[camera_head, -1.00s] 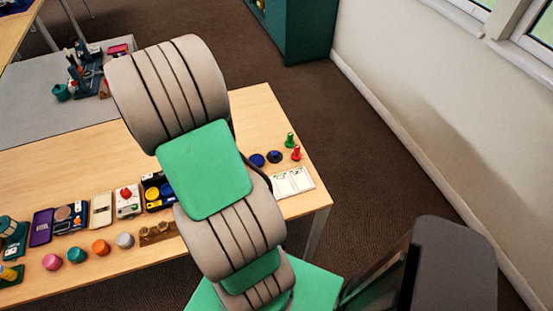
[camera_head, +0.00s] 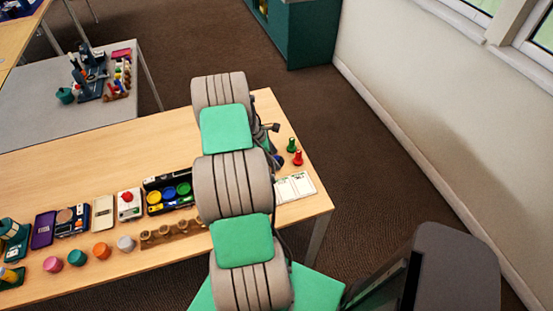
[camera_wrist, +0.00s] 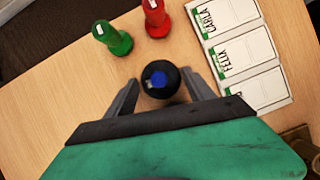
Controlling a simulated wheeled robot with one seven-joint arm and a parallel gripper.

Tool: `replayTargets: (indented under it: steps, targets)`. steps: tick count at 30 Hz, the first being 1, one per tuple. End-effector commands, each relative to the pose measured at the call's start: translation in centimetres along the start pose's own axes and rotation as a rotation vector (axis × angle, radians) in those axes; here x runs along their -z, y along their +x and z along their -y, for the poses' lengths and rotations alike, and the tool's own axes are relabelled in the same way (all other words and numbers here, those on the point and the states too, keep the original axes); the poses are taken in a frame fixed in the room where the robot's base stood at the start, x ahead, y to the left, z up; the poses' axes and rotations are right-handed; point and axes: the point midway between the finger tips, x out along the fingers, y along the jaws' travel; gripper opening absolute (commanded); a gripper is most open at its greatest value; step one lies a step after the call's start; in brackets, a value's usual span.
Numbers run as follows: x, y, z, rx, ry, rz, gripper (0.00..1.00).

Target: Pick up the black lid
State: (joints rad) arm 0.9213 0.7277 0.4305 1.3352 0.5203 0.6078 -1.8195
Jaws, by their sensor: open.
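The black lid (camera_wrist: 152,92) is a round dark piece with a small blue patch on top. In the wrist view it sits on the wooden table between the two fingers of my gripper (camera_wrist: 160,77). The fingers are apart, one on each side of the lid, with a narrow gap showing on either side. How far above the table the fingertips are is hard to tell. In the head view my arm hides the lid and most of the gripper.
A green peg (camera_wrist: 113,40) and a red peg (camera_wrist: 156,18) stand just beyond the lid. White name cards (camera_wrist: 240,55) lie to the right. In the head view, a tray with coloured discs (camera_head: 154,184) and several small pots (camera_head: 101,251) lie left of my arm.

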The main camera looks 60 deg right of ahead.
Motion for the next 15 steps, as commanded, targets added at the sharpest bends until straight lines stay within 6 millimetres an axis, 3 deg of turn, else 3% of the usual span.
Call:
replayTargets:
  steps: [2, 15]
  targets:
    - [0.03, 0.00, 0.01, 0.000, 0.000, 0.000, 0.61]
    - [0.07, -0.01, 0.03, 0.001, -0.001, -0.001, 0.25]
